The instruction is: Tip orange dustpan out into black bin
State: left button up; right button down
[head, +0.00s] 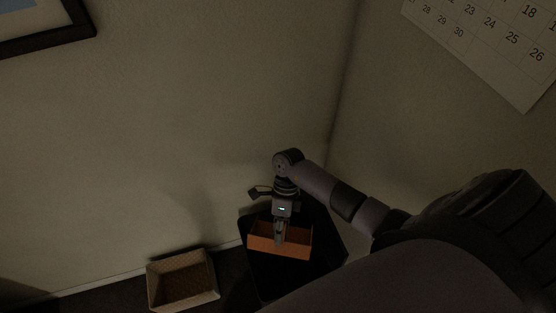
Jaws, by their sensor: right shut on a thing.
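The orange dustpan (298,240) shows in the head view at the lower middle, a shallow orange tray with raised walls. My right gripper (281,242) comes down from above and is shut on the dustpan, near the middle of its length. The black bin (262,280) stands beneath, with its dark opening around and below the dustpan in the picture. I cannot tell how deep the dustpan sits relative to the bin's rim, or whether anything lies in it. My left gripper is not in view.
A woven light basket (184,283) stands on the dark floor left of the bin. The walls meet in a corner close behind the bin. A framed picture (45,42) and a calendar (500,45) hang high on the walls.

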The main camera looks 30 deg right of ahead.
jog(key=w+d+f+g+y+b, duration=0.3)
jog(key=w+d+g+y+b, duration=0.1)
jog(key=b, duration=1)
jog(key=shift+w+d+g+y+b, duration=0.3)
jog(key=shift+w+d+g, duration=0.3)
jog(key=shift+w+d, duration=0.7)
notch_tip(320, 180, up, 4)
jog(key=t+h+p, duration=0.9)
jog(key=p, duration=1.7)
jog(key=shift+t+p, duration=0.4)
jog(key=shift+f, duration=0.1)
